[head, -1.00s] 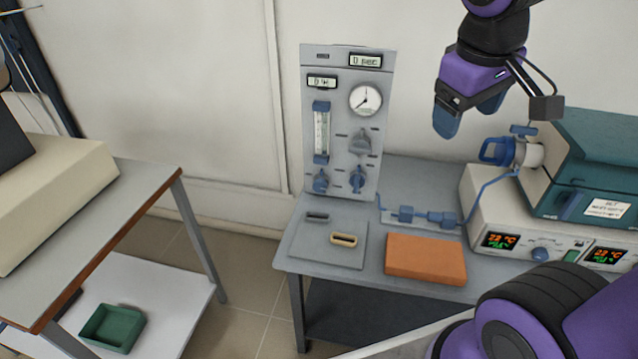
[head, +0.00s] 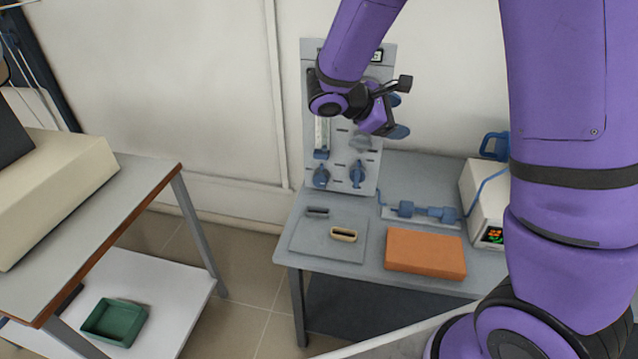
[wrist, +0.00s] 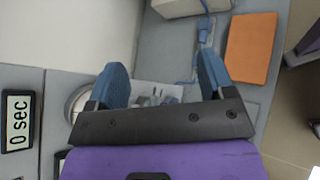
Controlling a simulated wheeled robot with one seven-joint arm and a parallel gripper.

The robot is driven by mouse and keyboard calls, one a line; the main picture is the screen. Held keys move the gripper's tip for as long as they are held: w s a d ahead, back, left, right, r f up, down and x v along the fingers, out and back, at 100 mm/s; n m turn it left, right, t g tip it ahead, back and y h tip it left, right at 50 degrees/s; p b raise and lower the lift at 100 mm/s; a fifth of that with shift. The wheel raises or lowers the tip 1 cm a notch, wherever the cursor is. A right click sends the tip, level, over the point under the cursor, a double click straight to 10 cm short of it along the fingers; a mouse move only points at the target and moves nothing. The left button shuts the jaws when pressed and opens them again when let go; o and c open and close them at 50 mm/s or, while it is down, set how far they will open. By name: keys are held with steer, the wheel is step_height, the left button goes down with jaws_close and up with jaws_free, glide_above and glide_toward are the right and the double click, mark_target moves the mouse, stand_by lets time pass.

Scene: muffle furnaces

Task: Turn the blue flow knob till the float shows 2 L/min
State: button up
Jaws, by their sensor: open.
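The grey gas panel (head: 372,200) stands upright at the back of the table. Two blue knobs sit low on it: a left knob (head: 321,177) below the flow tube (head: 321,135), and a right knob (head: 357,174). My arm hides the tube's upper part, and I cannot make out the float. My gripper (head: 398,115) is open and empty, in front of the panel's upper right, above both knobs. In the wrist view, its two blue fingers (wrist: 163,82) are spread, with the panel face and small fittings, too small to tell apart, between them.
A grey knob (head: 362,146) sits above the blue ones. A furnace (head: 480,200) stands at right.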

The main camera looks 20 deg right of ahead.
steer(key=w+a+f+n+t+h, duration=0.2)
steer(key=w+a+f+n+t, duration=0.25)
steer(key=w+f, duration=0.3)
steer(key=n+t+y, duration=0.6)
steer(key=n+t, duration=0.4)
steer(key=n, duration=0.5)
glide_toward(319, 182)
steer(key=x, duration=1)
steer(key=c, duration=0.9)
